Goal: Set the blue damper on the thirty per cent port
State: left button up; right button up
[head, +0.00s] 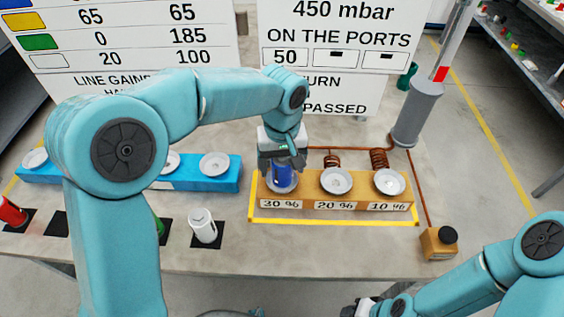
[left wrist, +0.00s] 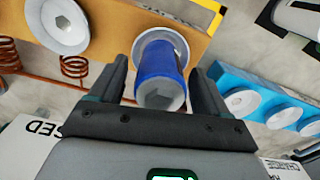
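The blue damper (head: 283,175) stands upright on the 30 % port (head: 284,189), at the left end of the tan block (head: 311,190). In the left wrist view the blue damper (left wrist: 160,75) sits over a pale round port dish (left wrist: 180,37). My left gripper (head: 281,158) is above the damper, with its fingers down on both sides of it. In the left wrist view the left gripper (left wrist: 160,82) shows its fingers apart, with a narrow gap beside the damper. My right arm shows at the lower right; its gripper is mostly cut off by the bottom edge.
The 20 % port (head: 336,181) and 10 % port (head: 388,182) are empty. A blue block (head: 200,180) with pale dishes stands left. A white damper (head: 203,226) and a red one (head: 12,212) stand on black squares. A grey post (head: 417,112) and sign boards (head: 335,45) are behind.

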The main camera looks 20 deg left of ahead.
pick_arm(q)
jog(key=shift+r, duration=0.1)
notch_tip(320, 180, up, 12)
jog(key=shift+f+p, duration=0.25)
jog(key=shift+p, duration=0.35)
jog(key=shift+r, duration=0.4)
jog(key=shift+s+f, duration=0.1)
